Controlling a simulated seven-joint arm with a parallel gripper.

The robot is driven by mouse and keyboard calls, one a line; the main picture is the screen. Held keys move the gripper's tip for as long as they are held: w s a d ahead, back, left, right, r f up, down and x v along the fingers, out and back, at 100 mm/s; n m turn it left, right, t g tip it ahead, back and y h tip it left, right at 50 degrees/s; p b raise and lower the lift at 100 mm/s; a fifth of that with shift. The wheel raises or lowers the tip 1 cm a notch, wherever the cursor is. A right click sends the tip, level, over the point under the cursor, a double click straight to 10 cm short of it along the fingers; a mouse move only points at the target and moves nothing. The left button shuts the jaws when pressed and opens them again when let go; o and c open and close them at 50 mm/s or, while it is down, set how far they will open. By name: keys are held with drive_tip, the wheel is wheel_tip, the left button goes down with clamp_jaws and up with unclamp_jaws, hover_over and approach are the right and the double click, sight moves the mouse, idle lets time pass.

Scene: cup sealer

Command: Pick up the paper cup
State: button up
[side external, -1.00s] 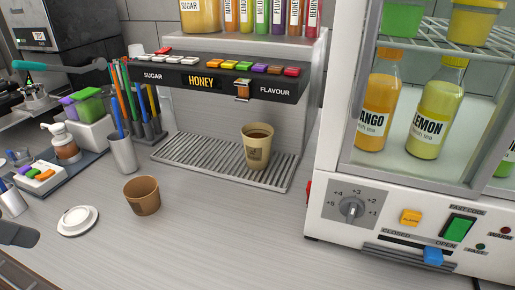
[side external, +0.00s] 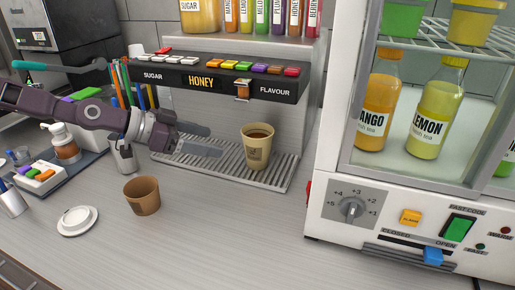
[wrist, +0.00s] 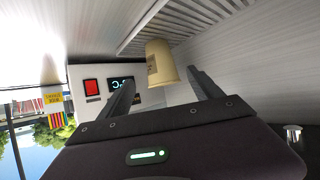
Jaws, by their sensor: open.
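A tan paper cup (side external: 258,147) with dark liquid and a printed mark stands upright on the metal drip grate of the dispenser. In the wrist view the cup (wrist: 161,62) shows ahead, beyond and between my finger tips. My gripper (side external: 204,142) is open and empty, to the left of the cup, at about the cup's height and apart from it. In the wrist view my two fingers (wrist: 158,88) are spread wide.
The honey and flavour dispenser bar (side external: 222,78) overhangs the grate (side external: 190,158). A pencil holder (side external: 122,155) stands beneath my arm. White lids (side external: 78,220) lie at the left. The front counter is clear.

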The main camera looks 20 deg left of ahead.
approach(267, 133)
drive_tip(key=x, duration=0.4)
drive_tip(key=shift+s+d, duration=0.3)
drive_tip(key=shift+d, duration=0.1)
drive_tip(key=x, duration=0.5)
drive_tip(key=shift+w+d+f, duration=0.1)
drive_tip(key=c, duration=1.2)
drive_tip(key=shift+c, duration=0.2)
